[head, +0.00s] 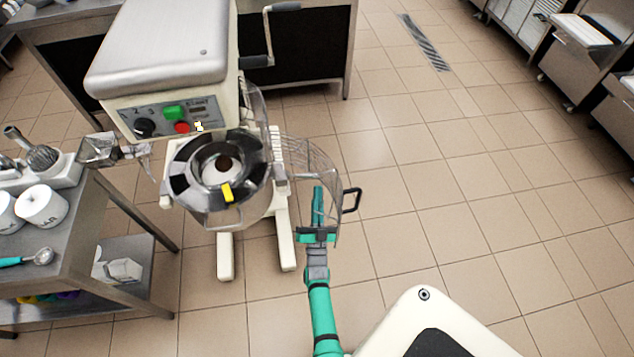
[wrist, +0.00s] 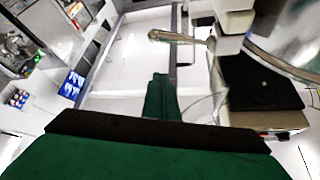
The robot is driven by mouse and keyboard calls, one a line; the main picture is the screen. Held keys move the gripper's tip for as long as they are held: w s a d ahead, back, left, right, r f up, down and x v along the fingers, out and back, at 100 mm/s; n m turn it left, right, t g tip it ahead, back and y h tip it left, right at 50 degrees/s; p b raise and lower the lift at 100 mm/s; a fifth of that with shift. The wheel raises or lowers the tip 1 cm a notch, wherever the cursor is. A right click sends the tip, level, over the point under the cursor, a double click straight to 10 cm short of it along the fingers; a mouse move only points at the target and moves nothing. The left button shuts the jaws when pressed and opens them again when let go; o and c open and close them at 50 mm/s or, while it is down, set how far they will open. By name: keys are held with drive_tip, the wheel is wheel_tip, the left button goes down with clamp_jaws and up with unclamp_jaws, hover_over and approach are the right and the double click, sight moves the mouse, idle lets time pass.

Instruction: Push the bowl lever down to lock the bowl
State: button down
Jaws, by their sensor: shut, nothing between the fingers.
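The mixer (head: 160,55) stands at the upper left in the head view, with a metal bowl (head: 240,208) under its head. A lever (head: 268,35) with a grey grip rises from the mixer's right side. In the wrist view a metal lever (wrist: 180,38) sticks out leftward from the mixer, ahead of my fingers; I take it to be the same one. My gripper (head: 318,190) is shut and empty, right of the bowl and well short of the lever. Its green fingers (wrist: 160,97) point ahead, apart from the lever. Whether the bowl is locked cannot be told.
A wire guard (head: 308,155) swings out right of the bowl, overlapping my gripper in the head view; contact is unclear. Its black handle (head: 352,201) juts right. A steel table (head: 75,230) with containers (head: 42,207) stands left. The tiled floor (head: 450,200) to the right is free.

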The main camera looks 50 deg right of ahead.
drive_tip(key=shift+v, duration=1.8)
drive_tip(key=shift+a, duration=0.1)
drive_tip(key=s+a+r+n+t+y, duration=0.1)
drive_tip(key=s+a+n+y, duration=0.45)
drive_tip(key=a, duration=0.65)
drive_tip(key=s+a+r+n+t+y, duration=0.1)
drive_tip(key=s+a+n+t+y, duration=0.1)
drive_tip(key=s+a+n+y, duration=0.65)
drive_tip(key=s+a+r+g+y, duration=0.1)
drive_tip(key=s+a+r, duration=0.3)
drive_tip(key=a+r, duration=0.2)
drive_tip(key=s+a+r+g+y, duration=0.2)
drive_tip(key=s+a+r, duration=0.2)
drive_tip(key=a, duration=0.7)
wheel_tip(320, 180, up, 2)
drive_tip(key=shift+s+r+g+y, duration=0.2)
drive_tip(key=shift+g+y, duration=0.1)
